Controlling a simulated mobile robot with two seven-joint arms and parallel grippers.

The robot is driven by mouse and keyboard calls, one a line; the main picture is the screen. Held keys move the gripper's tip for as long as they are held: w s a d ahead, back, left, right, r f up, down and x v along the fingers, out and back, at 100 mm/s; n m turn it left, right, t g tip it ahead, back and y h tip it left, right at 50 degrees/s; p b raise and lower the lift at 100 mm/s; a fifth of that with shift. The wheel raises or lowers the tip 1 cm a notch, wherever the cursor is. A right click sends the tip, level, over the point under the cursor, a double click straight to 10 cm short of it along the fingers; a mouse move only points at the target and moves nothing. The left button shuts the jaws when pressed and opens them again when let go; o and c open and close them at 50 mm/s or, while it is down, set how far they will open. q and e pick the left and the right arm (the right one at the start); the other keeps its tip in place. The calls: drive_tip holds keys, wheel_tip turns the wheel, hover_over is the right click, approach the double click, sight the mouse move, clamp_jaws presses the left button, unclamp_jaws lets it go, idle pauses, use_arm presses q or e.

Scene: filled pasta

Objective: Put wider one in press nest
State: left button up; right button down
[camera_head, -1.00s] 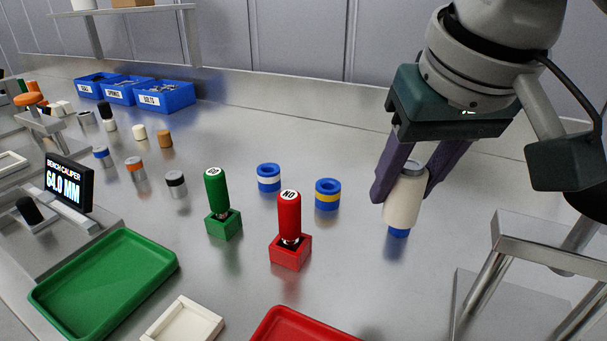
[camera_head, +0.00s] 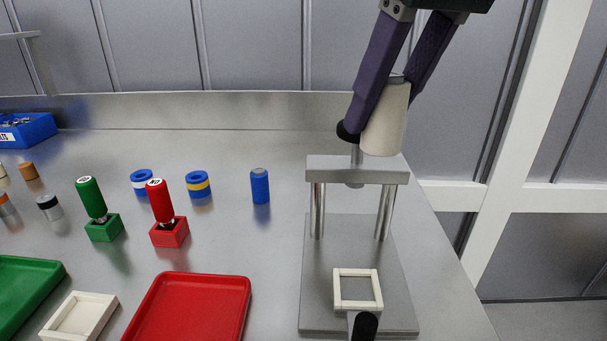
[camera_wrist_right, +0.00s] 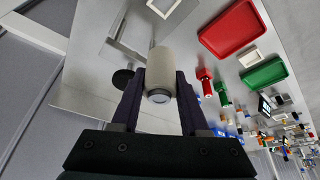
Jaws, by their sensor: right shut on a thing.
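My right gripper (camera_head: 382,112) is shut on a cream cylinder (camera_head: 386,125), held tilted in the air. The cylinder also shows between the fingers in the right wrist view (camera_wrist_right: 160,66), with a grey-rimmed end towards the camera. In the head view it overlaps the top of the metal press (camera_head: 330,168); I cannot tell whether they touch. The press nest, a white square frame (camera_head: 338,290), sits empty on the press base. A blue cylinder with a grey top (camera_head: 260,188) stands upright left of the press. My left gripper is not in view.
Two blue rings (camera_head: 141,185) (camera_head: 198,190), a green-handled gauge (camera_head: 92,200) and a red-handled gauge (camera_head: 160,202) stand left. A red tray (camera_head: 190,312), a green tray (camera_head: 25,285) and a white tray (camera_head: 112,300) lie in front. A black knob (camera_head: 365,326) is before the nest.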

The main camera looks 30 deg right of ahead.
wheel_tip(320, 180, down, 15)
drive_tip(key=b, duration=0.3)
drive_tip(key=shift+w+r, duration=0.1)
drive_tip(key=shift+r, duration=0.1)
drive_tip(key=shift+f+b, duration=0.75)
drive_tip(key=shift+f, duration=1.7)
drive_tip(key=shift+c, duration=2.1)
unclamp_jaws()
drive_tip(key=shift+f, duration=0.15)
drive_tip(key=p+v, duration=0.3)
drive_tip(key=v, duration=0.9)
drive_tip(key=shift+r, duration=0.25)
